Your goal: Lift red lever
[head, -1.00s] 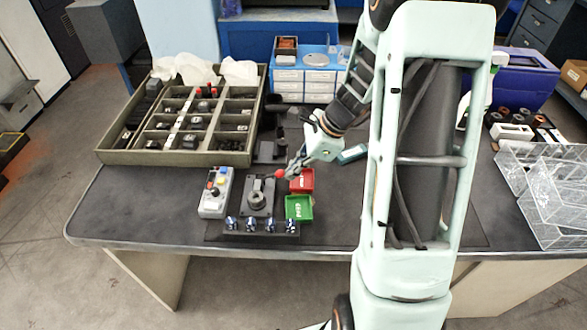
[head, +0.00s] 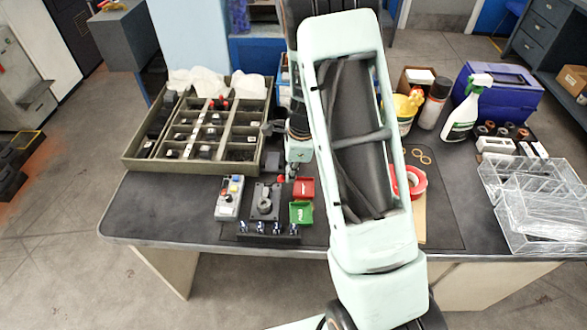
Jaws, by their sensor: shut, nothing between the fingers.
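The red lever's ball knob (head: 281,179) shows at the upper right of a dark bench device (head: 264,203) with a round grey centre. My gripper (head: 288,170) points down just behind and beside the red knob, small in the picture and partly screened by my own arm. It is shut with nothing held. I cannot tell whether the fingertips touch the lever. The lever's shaft is too small to make out.
Right of the device are a red bin (head: 304,189) and a green bin (head: 301,213). A control box (head: 229,198) stands left. A compartment tray (head: 143,164) fills the table's back left.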

